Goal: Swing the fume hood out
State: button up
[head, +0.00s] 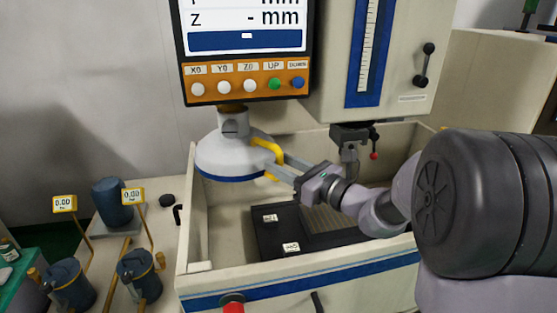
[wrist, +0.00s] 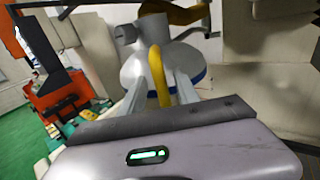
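The fume hood (head: 228,158) is a pale grey dome with a blue lower rim and a curved yellow handle (head: 270,150). It hangs below the display panel, over the left part of the machine's tank. My gripper (head: 279,166) reaches in from the right at the handle. In the wrist view the hood (wrist: 135,68) is straight ahead, and the yellow handle (wrist: 157,75) stands between my two fingers (wrist: 163,85). The fingers are spread apart, with visible space beside the handle; I see no firm closing on it. Contact at the fingertips is unclear.
The tank (head: 300,278) has raised walls, with a dark plate (head: 268,235) inside. The machine head (head: 352,135) with a red-tipped lever hangs to the right of the hood. The display panel (head: 246,70) is just above. Gauges and dark blue canisters (head: 138,272) stand at left.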

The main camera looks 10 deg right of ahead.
jog(key=shift+w+a, duration=0.3)
jog(key=shift+w, duration=0.2)
jog(key=shift+c, duration=0.2)
grip_shut()
dwell(1.0)
